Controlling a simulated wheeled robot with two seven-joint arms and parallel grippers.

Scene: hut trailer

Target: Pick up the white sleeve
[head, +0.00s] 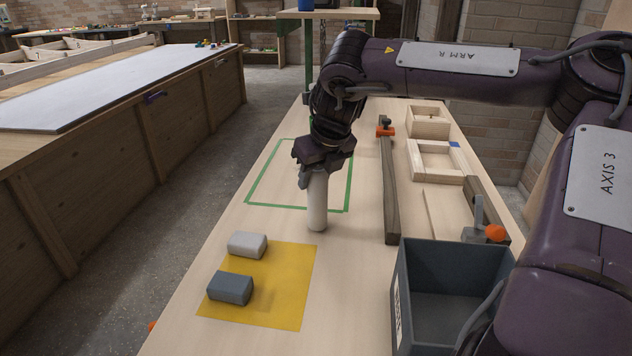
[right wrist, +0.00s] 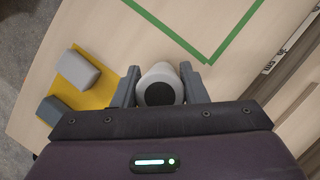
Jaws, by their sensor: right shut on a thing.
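The white sleeve (head: 317,203) is a pale upright cylinder near the front edge of the green tape outline on the bench. My right gripper (head: 316,172) is above it, with its fingers around its upper part. In the right wrist view the sleeve (right wrist: 160,84) shows end-on with a dark round opening, between the two grey fingers of my right gripper (right wrist: 159,88). The gripper is shut on it. I cannot tell whether its lower end touches the bench. My left gripper is not in view.
A yellow mat (head: 283,290) holds a white block (head: 247,245) and a dark grey block (head: 230,288). A dark open bin (head: 450,265) stands at the right front. A long dark bar (head: 390,190) and wooden frames (head: 436,160) lie to the right of the sleeve.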

